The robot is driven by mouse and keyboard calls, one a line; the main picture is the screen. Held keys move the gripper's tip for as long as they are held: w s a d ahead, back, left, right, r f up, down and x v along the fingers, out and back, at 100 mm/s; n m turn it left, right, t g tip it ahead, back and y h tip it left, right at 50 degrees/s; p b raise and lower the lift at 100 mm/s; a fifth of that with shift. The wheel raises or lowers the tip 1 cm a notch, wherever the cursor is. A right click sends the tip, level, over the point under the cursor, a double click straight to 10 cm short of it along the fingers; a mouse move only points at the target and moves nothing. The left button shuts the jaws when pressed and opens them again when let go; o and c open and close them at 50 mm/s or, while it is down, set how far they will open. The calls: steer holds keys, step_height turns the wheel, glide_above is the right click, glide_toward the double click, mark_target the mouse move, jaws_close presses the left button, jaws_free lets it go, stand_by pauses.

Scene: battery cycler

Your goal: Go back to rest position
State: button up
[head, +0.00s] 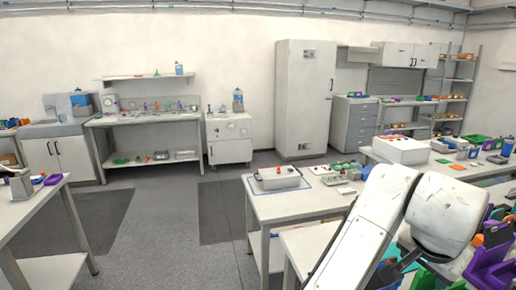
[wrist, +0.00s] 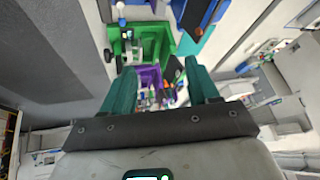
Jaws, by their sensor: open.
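My gripper (wrist: 160,70) shows in the wrist view with its two teal fingers spread apart and nothing between them. Beyond the fingers are a green bin (wrist: 138,42) and a purple bin (wrist: 150,76), which the view looks into at an angle. How far the fingers are from the bins cannot be told. In the head view my white arm fills the lower right, and my gripper is not visible there.
A bench (head: 262,208) in front carries a white box (head: 278,178) and small parts. Another white box (head: 400,149) stands on the bench at the right. Coloured bins (head: 490,268) crowd the lower right beside my arm. Grey floor (head: 180,245) is open left of centre.

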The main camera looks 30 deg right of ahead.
steer(key=w+a+f+n+t, duration=0.45)
steer(key=w+f+n, duration=0.35)
steer(key=n, duration=0.4)
steer(key=s+a+f+n+y, duration=0.3)
steer(key=a+f, duration=0.4)
steer(key=f, duration=0.1)
steer(key=s+a+f+n+y, duration=0.3)
steer(key=s+a+f, duration=0.1)
steer(key=a+f, duration=0.4)
steer(key=s+f+g+b, duration=0.2)
steer(key=s+f+b, duration=0.3)
steer(key=f, duration=0.3)
steer(key=s+f+g+b, duration=0.3)
steer(key=s+f+b, duration=0.2)
steer(key=f, duration=0.3)
steer(key=shift+s+d+f, duration=0.3)
steer(key=shift+s+d, duration=0.05)
steer(key=shift+d, duration=0.1)
